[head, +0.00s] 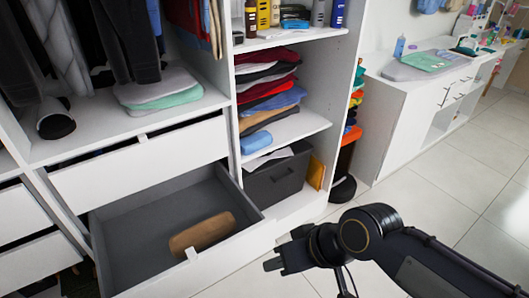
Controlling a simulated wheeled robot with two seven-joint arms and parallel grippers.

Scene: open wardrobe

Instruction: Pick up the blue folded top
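A small light-blue folded item (256,141) lies at the front left of the middle shelf in the open wardrobe. Just above it is a stack of folded clothes, with a blue folded piece (275,100) in its lower half, under red and dark ones. I cannot tell for sure which of the two is the top. My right gripper (281,248) is at the lower middle, in front of the wardrobe and well below that shelf. Its fingers look spread, with nothing visible between them. My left gripper is not in view.
An open grey drawer (135,235) juts out at lower left, holding a brown rolled item (202,232). A dark box (277,177) stands below the stack's shelf. White shelf walls flank the stack. Tiled floor at right is clear.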

